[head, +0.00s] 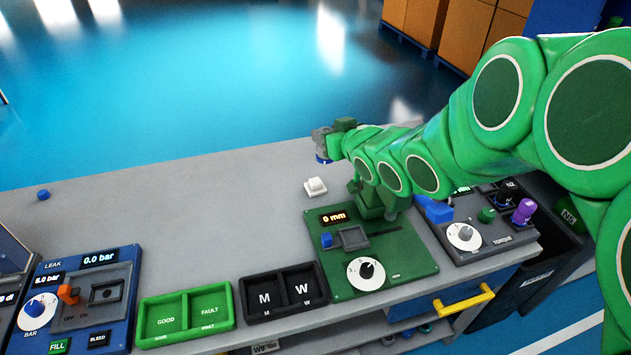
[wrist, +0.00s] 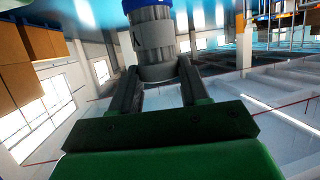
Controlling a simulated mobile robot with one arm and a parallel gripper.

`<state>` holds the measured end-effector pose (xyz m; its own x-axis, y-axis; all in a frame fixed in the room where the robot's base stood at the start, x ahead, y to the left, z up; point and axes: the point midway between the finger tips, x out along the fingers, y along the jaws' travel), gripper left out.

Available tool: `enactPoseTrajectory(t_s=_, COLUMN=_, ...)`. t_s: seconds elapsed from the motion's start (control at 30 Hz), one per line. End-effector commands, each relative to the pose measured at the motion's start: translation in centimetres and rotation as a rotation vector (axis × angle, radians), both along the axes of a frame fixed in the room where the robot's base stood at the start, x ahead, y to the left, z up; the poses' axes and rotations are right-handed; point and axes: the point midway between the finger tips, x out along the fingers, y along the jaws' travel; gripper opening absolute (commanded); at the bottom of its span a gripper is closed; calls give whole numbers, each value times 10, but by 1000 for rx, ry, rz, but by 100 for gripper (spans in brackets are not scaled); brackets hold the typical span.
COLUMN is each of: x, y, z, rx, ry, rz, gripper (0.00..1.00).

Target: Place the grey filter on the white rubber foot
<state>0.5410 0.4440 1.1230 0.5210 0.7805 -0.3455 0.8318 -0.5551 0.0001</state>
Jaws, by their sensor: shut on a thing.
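The grey filter (head: 320,140) is in my gripper (head: 327,137), near the back edge of the grey bench in the head view. Its blue end (head: 322,159) points down there. In the wrist view the filter (wrist: 155,42) is a ribbed grey cylinder with a blue end at the top edge, between the two fingers (wrist: 157,75). My gripper is shut on it. The white rubber foot (head: 315,186) stands on the bench, lower in the head view than the filter and apart from it. The foot does not show in the wrist view.
A green 0 mm gauge panel (head: 410,262) lies in front of the foot, partly under my arm. A black tray (head: 279,311), a green tray (head: 150,322) and a blue leak panel (head: 127,258) line the front. A small blue part (head: 43,194) lies left. The bench's left middle is clear.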

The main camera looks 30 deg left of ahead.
Motion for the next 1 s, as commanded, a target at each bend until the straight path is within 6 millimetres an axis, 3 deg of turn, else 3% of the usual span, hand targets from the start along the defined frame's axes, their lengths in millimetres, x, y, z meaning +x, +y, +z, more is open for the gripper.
enactPoseTrajectory(t_s=0.4, x=0, y=0, z=-61, rx=-2, ry=-1, rz=-1, gripper=13)
enactPoseTrajectory(t_s=0.67, x=8, y=7, z=-72, rx=3, ry=-5, rz=0, gripper=13)
enactPoseTrajectory(t_s=1.0, x=39, y=32, z=-89, rx=2, ry=-5, rz=0, gripper=13)
